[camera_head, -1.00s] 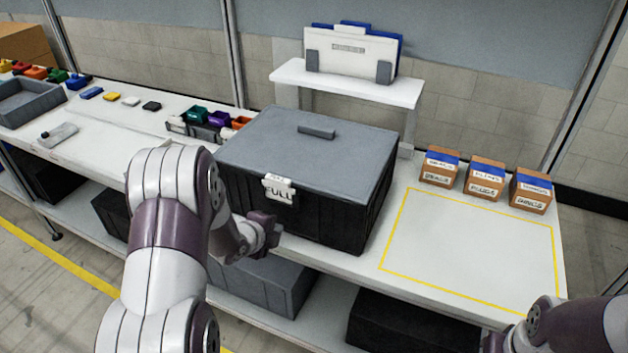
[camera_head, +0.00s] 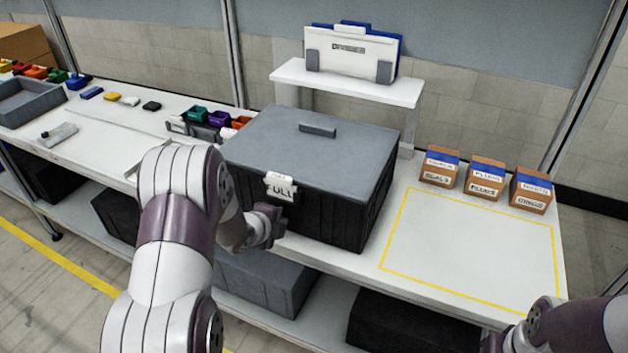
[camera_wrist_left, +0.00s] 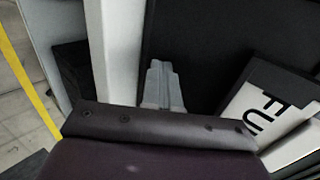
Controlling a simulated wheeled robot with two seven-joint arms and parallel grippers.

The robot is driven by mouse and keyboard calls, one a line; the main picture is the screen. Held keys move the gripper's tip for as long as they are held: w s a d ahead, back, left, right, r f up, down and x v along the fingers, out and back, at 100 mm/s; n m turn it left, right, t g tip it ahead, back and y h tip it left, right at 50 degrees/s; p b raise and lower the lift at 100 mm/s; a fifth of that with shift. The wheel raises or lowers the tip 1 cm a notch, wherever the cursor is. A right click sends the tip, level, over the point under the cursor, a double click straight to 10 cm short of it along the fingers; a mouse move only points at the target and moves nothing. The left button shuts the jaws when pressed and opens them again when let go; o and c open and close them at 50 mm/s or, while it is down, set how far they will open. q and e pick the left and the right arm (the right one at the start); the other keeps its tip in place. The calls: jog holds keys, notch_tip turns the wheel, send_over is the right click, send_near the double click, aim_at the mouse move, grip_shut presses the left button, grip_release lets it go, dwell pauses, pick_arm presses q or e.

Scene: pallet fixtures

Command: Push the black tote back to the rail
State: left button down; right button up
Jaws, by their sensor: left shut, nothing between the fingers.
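The black tote (camera_head: 325,215) with a grey lid (camera_head: 310,150) stands on the white bench, a "FULL" tag (camera_head: 281,187) on its front. My left gripper (camera_head: 270,222) is shut and empty at the tote's front face, below the tag. In the left wrist view the closed fingers (camera_wrist_left: 162,85) point at the tote's dark wall (camera_wrist_left: 205,45), with the tag (camera_wrist_left: 265,115) to the right. Contact looks likely but is not clear. I cannot make out the rail behind the tote. My right arm (camera_head: 570,325) is at the lower right; its fingers are not clearly shown.
A white riser (camera_head: 345,83) with a document holder stands behind the tote. Small coloured bins (camera_head: 205,120) are close to its left. Several brown boxes (camera_head: 486,178) stand at the right, behind an empty yellow-outlined area (camera_head: 470,245).

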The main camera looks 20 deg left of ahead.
pick_arm(q)
jog(key=shift+w+d, duration=0.15)
jog(key=shift+w, duration=1.4)
jog(key=shift+w+d, duration=0.1)
jog(key=shift+w, duration=1.45)
jog(key=shift+w+d+r+p, duration=0.15)
jog(key=shift+w+p, duration=0.45)
jog(key=shift+w, duration=0.9)
jog(key=shift+w+d+p, duration=0.15)
jog(key=shift+w+p, duration=0.85)
jog(key=shift+w, duration=0.95)
jog(key=shift+s+f+b, duration=0.25)
jog(key=shift+f+b, duration=0.05)
jog(key=shift+b, duration=0.2)
jog(key=s, duration=0.1)
jog(key=s+b, duration=0.1)
jog(key=s, duration=0.1)
jog(key=s+b, duration=0.1)
jog(key=shift+s+a+r, duration=0.1)
jog(key=shift+s+a, duration=0.15)
jog(key=shift+s, duration=0.45)
jog(key=shift+r, duration=0.1)
